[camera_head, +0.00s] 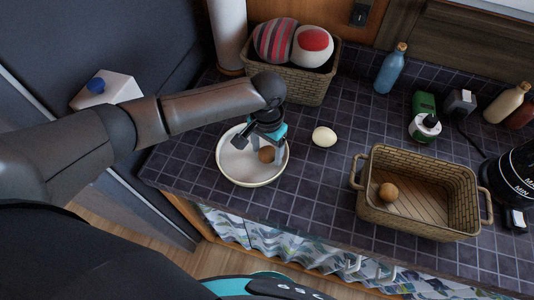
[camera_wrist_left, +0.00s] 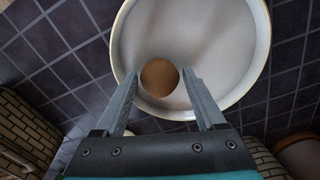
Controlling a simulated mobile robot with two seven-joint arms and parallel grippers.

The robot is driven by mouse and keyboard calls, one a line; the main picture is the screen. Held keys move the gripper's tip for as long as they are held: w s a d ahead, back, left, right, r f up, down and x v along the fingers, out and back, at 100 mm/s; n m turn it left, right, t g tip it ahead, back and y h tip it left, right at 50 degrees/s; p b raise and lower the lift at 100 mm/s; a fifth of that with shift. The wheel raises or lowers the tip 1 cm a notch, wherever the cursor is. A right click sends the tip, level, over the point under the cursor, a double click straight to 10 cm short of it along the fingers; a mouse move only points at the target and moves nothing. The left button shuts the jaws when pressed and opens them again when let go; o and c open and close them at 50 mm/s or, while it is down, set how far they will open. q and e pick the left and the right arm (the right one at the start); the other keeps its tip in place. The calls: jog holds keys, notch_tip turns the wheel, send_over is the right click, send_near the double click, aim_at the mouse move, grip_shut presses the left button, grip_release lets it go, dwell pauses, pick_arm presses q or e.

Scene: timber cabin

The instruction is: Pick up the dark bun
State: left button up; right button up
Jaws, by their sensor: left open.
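A brown, round bun (camera_head: 265,155) lies in a white round dish (camera_head: 233,172) on the tiled counter, under my left gripper. In the left wrist view the bun (camera_wrist_left: 159,77) shows near the rim of the dish (camera_wrist_left: 222,22). My left gripper (camera_head: 266,150) reaches down over the dish. In the left wrist view the gripper (camera_wrist_left: 160,80) is open, with its fingertips on either side of the bun; I cannot tell whether they touch it. My right gripper is not in view.
A pale, egg-like bun (camera_head: 324,136) lies on the counter right of the dish. Behind stand a basket (camera_head: 300,85) with two patterned balls, a white cylinder (camera_head: 228,35) and a blue bottle (camera_head: 390,69). A green-labelled bottle (camera_head: 424,127) stands at the right.

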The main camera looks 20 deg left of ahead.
pick_arm(q)
jog(key=shift+c, duration=0.4)
jog(key=c, duration=1)
jog(key=shift+r, duration=0.1)
jog(key=shift+c, duration=0.2)
